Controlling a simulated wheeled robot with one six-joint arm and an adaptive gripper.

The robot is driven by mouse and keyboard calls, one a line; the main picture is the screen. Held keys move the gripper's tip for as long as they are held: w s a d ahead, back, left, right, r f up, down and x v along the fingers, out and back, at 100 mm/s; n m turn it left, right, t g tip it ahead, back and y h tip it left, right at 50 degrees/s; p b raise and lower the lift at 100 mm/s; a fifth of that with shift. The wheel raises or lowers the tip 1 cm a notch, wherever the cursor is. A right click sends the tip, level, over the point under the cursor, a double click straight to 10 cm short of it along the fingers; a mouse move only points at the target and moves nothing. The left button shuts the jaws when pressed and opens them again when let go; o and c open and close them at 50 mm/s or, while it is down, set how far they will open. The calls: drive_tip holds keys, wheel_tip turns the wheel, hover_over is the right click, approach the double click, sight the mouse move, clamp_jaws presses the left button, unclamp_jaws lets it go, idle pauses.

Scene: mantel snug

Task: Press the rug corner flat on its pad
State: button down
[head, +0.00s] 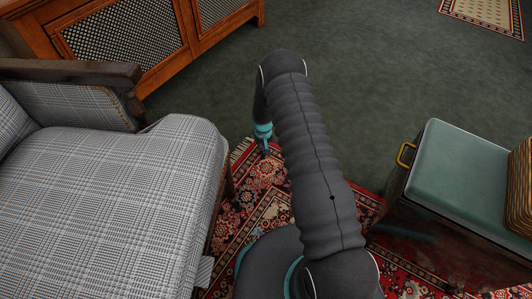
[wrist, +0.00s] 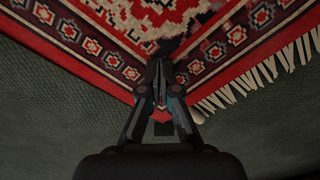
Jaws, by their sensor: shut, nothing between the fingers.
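The red patterned rug (head: 264,173) lies on the dark green carpet, and its fringed far corner is beside my gripper (head: 265,150) in the head view. In the wrist view the rug (wrist: 150,14) fills the top, its corner pointing down toward my gripper (wrist: 165,82). The fingers are shut, empty and over the rug just inside that corner, hiding part of it. I cannot tell whether the tips touch the rug. A small dark patch (wrist: 163,129) shows between the fingers by the corner tip; it may be the pad.
A checked armchair (head: 120,170) stands close on the left. A green-topped chest (head: 465,175) with a brass handle stands on the right. A wooden cabinet (head: 125,40) is at the back left. Open carpet (head: 370,90) lies beyond the rug.

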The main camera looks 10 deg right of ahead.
wheel_tip(320, 180, up, 12)
drive_tip(key=p, duration=0.5)
drive_tip(key=shift+p, duration=0.35)
idle(0.4)
drive_tip(key=shift+s, duration=0.1)
idle(0.4)
